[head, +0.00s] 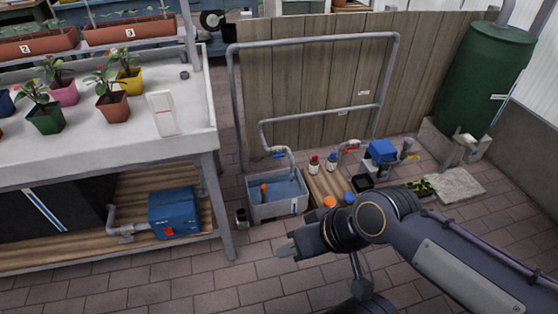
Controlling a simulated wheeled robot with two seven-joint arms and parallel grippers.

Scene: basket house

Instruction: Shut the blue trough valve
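The blue valve handle (279,155) sits on a grey pipe in front of the wooden fence, above the trough. It looks small, and I cannot tell its exact angle. The grey trough (262,210) below it holds bluish water and a small orange thing (264,191). My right gripper (281,251) is in front of the trough and nearer to me, over the brick floor, apart from the valve and touching nothing I can see. Its fingers are too small and dark to show whether they are open. My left gripper is out of view.
A wooden board (322,184) with several bottles stands right of the trough. A red-handled valve (350,151) and a blue pump (381,151) are behind it. The plant bench (190,142) stands left. A green tank (484,80) is at right. Brick floor (180,285) is clear in front.

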